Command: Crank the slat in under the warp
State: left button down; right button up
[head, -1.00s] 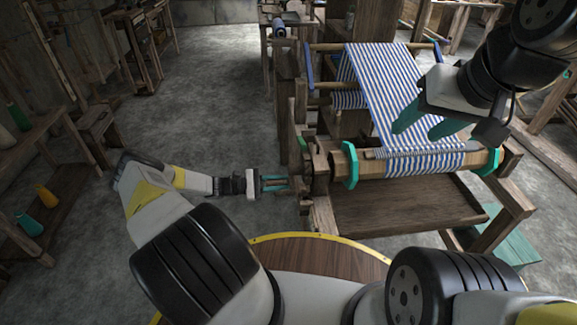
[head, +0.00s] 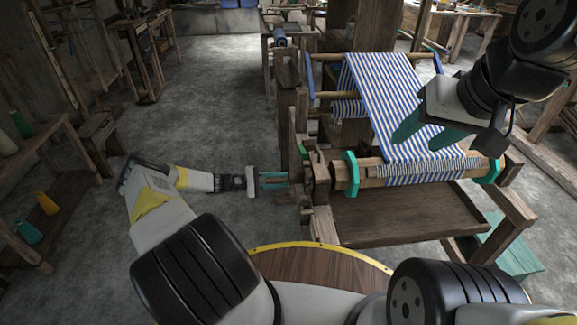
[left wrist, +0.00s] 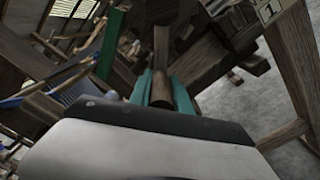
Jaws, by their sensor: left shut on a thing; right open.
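The blue-and-white striped warp (head: 388,95) runs down from the back of the loom onto the wooden front beam (head: 341,174). The slat's pale left end (head: 371,172) shows on the beam's front face. The rest of the slat lies along the striped band and I cannot clearly tell slat from warp there. My left gripper (head: 273,180) is shut on the wooden crank handle, left of the beam; the handle shows between the green fingers in the left wrist view (left wrist: 159,88). My right gripper (head: 420,135) is open, over the warp's lower part, and hides some of it.
Green rings (head: 351,174) sit near both beam ends. A wooden board (head: 400,215) lies below the beam. A round wooden top with a yellow rim (head: 320,265) is in front. A shelf with bottles (head: 38,215) stands at the left. The floor between is clear.

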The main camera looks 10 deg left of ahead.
pick_arm(q)
notch_tip(320, 180, up, 7)
jog(key=w+m, duration=0.2)
jog(key=m, duration=0.5)
jog(key=shift+w+a+f+m, duration=0.15)
jog(key=shift+w+a+m, duration=0.15)
jog(key=shift+a+m, duration=0.1)
dwell(0.6)
jog(key=shift+s, duration=0.1)
jog(key=c, duration=1.2)
grip_release()
